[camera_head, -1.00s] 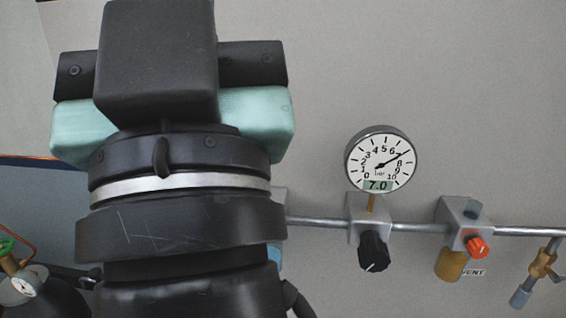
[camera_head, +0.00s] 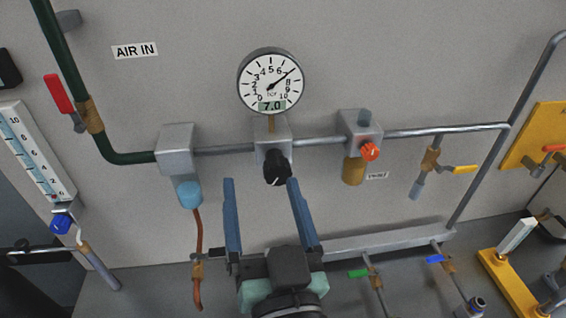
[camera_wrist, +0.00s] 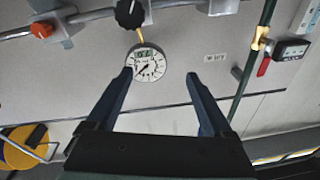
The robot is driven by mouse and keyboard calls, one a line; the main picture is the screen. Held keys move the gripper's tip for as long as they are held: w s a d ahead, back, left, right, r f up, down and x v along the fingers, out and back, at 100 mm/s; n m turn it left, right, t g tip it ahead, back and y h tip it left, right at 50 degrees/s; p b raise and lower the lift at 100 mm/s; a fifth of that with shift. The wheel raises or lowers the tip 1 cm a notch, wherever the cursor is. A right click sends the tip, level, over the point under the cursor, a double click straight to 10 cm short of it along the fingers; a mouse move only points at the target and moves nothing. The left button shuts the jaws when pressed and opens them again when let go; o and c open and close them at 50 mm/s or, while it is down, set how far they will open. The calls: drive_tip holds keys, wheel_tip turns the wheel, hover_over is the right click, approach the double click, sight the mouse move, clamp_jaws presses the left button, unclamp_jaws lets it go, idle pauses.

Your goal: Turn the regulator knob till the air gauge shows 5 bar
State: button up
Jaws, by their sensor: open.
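The air gauge (camera_head: 271,82) is a round white dial on the wall panel, and its digital window reads 7.0. The black regulator knob (camera_head: 277,168) sits on a grey block just below the gauge. My gripper (camera_head: 261,182) is open, with its two blue fingers pointing up at the wall, one on each side of the knob's lower part in the picture. I cannot tell how far the fingertips are from it in depth. In the wrist view the knob (camera_wrist: 130,13) lies beyond the fingertips, and the gauge (camera_wrist: 147,63) shows between them (camera_wrist: 160,74).
A pipe runs through the regulator block, with a grey block and blue bowl (camera_head: 190,194) to the left. An orange knob (camera_head: 370,152) is close on the right. A red lever (camera_head: 59,94), a yellow-handled valve (camera_head: 464,169) and a low grey manifold (camera_head: 385,241) lie around.

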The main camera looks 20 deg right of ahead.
drive_tip(key=m+g, duration=0.1)
drive_tip(key=g, duration=0.1)
approach(279, 176)
drive_tip(key=s, duration=0.2)
drive_tip(key=shift+h, duration=0.3)
drive_tip(key=p+x, duration=0.1)
drive_tip(key=x, duration=0.2)
drive_tip(key=p+x, duration=0.1)
drive_tip(key=x, duration=0.3)
drive_tip(key=a+p+x, duration=0.1)
drive_tip(key=p+x, duration=0.1)
drive_tip(key=x, duration=0.2)
drive_tip(key=shift+w+d+r, duration=0.1)
drive_tip(key=shift+w, duration=0.15)
drive_tip(key=shift+w+d, duration=0.2)
drive_tip(key=shift+w, duration=0.45)
clamp_jaws()
